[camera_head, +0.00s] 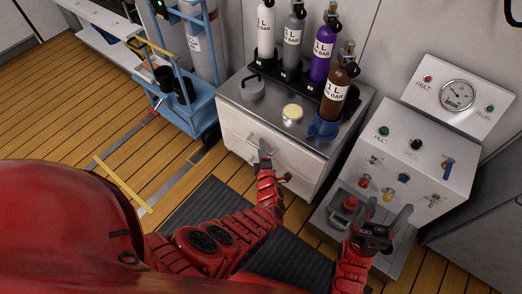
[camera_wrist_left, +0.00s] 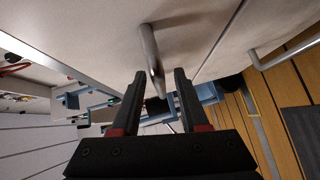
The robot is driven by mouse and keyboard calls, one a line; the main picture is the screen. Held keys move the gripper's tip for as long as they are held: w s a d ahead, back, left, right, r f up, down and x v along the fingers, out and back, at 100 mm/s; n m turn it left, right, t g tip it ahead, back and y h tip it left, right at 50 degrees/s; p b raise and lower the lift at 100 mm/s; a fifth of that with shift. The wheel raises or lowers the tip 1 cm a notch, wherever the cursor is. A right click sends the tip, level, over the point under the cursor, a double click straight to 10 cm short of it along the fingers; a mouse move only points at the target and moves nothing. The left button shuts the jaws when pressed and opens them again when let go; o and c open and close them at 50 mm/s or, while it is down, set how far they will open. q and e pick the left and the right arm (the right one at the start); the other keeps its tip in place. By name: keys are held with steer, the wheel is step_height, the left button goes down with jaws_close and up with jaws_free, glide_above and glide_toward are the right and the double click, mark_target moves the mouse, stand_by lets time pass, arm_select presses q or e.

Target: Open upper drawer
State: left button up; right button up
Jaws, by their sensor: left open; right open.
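The white drawer cabinet (camera_head: 237,128) stands in the middle of the head view, with two drawers one above the other. The upper drawer looks closed. My left gripper (camera_head: 263,148) is at the upper drawer's front, by its handle. In the left wrist view the metal bar handle (camera_wrist_left: 149,48) reaches between the two open fingers of my left gripper (camera_wrist_left: 158,76); I cannot tell whether they touch it. The lower drawer's handle (camera_wrist_left: 284,52) shows at the right there. My right gripper (camera_head: 384,212) is open and empty in front of the control panel.
Several gas bottles stand in a black rack on the cabinet top, with a yellow-lidded jar (camera_head: 292,113) and a blue holder (camera_head: 323,128). The control panel (camera_head: 415,150) with gauge is at the right. A blue trolley (camera_head: 180,110) stands left. A dark mat (camera_head: 215,205) lies in front.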

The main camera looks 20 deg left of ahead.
arm_select(q)
jaws_close()
stand_by(1.4)
